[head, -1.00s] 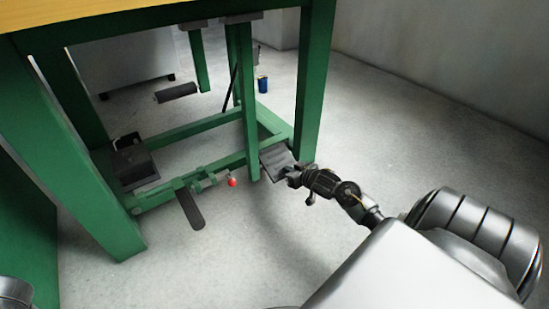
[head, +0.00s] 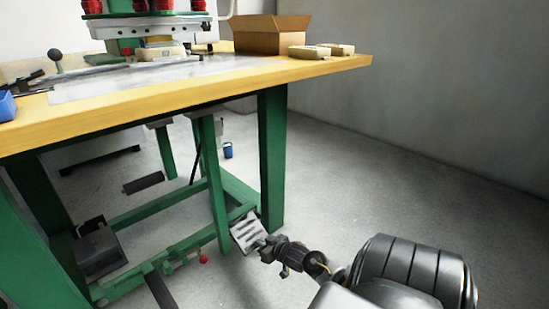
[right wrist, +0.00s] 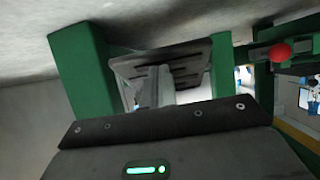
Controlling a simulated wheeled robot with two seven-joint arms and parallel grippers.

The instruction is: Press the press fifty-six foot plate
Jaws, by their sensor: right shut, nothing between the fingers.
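A grey ribbed foot plate (head: 247,231) sits low at the right end of the green press frame, by the front right leg. No label on it is readable. It looks tilted, its slotted face turned towards me. My right gripper (head: 264,247) is shut and empty, with its fingertips at the plate's lower right edge. In the right wrist view the plate (right wrist: 185,70) lies straight ahead, and the shut fingers (right wrist: 158,85) overlap its face; I cannot tell whether they touch it. My left gripper is not in view.
A green-legged table with a wooden top (head: 330,70) stands above the plate. Its right leg (head: 272,160) is close to my gripper. A red knob (head: 203,259), a black pedal (head: 143,184) and a dark box (head: 98,252) are on the left. The floor to the right is clear.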

